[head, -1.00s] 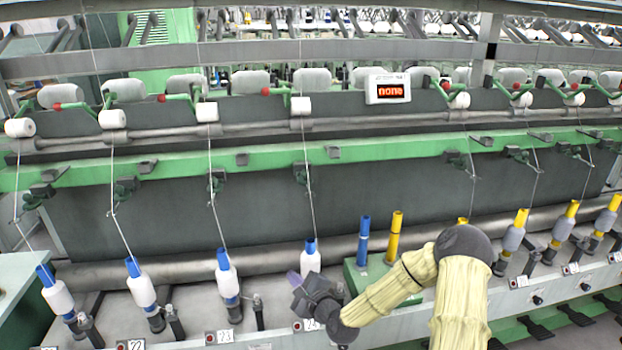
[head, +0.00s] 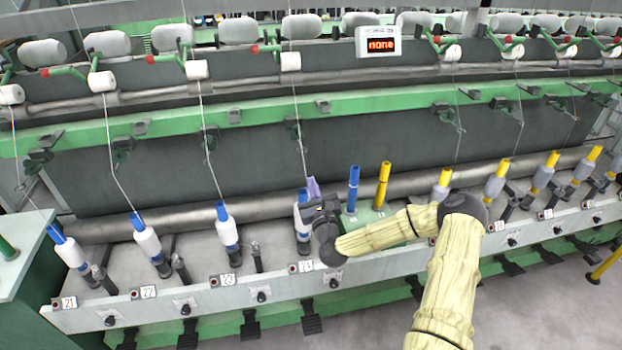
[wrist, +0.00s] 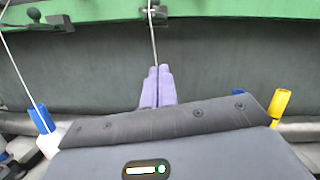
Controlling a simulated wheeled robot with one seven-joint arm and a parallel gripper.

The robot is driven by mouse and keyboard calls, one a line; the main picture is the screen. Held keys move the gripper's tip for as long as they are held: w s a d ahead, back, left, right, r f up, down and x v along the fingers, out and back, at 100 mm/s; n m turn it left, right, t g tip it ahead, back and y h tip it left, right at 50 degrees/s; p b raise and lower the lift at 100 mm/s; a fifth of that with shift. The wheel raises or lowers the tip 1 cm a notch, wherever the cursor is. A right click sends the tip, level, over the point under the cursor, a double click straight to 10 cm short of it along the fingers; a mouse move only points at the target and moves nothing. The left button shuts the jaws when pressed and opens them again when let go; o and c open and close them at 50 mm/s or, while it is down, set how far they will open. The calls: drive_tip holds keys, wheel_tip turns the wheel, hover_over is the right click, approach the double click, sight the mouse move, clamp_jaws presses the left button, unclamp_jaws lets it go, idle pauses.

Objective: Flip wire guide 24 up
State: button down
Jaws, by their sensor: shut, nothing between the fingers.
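The wire guide of position 24 (head: 293,130) is a small dark green bracket hanging under the green rail, with a white thread running down past it. In the wrist view the guide (wrist: 153,14) is at the top centre, straight ahead of my fingertips. I cannot tell whether it is flipped up or down. My gripper (head: 313,187) has purple fingers pointing upward, below the guide and apart from it, beside the blue-topped spindle (head: 301,215) of position 24. In the wrist view my gripper (wrist: 159,70) is shut and empty. The thread appears to end behind the fingertips.
Blue (head: 353,188) and yellow (head: 382,185) tubes stand on a green box right of my gripper. Neighbouring spindle 23 (head: 227,232) stands to the left. Space between the spindles and the green rail (head: 250,119) holds only threads.

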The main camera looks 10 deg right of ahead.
drive_tip(key=p, duration=0.2)
approach(299, 136)
drive_tip(key=w+f, duration=0.4)
drive_tip(key=shift+w+d+f, duration=0.1)
drive_tip(key=shift+w+d, duration=0.05)
drive_tip(key=r, duration=0.1)
drive_tip(key=r+p, duration=0.2)
drive_tip(key=shift+w+a+r, duration=0.15)
drive_tip(key=shift+a+r, duration=0.15)
drive_tip(key=shift+a, duration=0.05)
drive_tip(key=shift+r+p, duration=0.2)
drive_tip(key=shift+p, duration=0.25)
drive_tip(key=shift+d+r+g+p, duration=0.1)
drive_tip(key=shift+r+g+p, duration=0.45)
drive_tip(key=shift+p, duration=0.2)
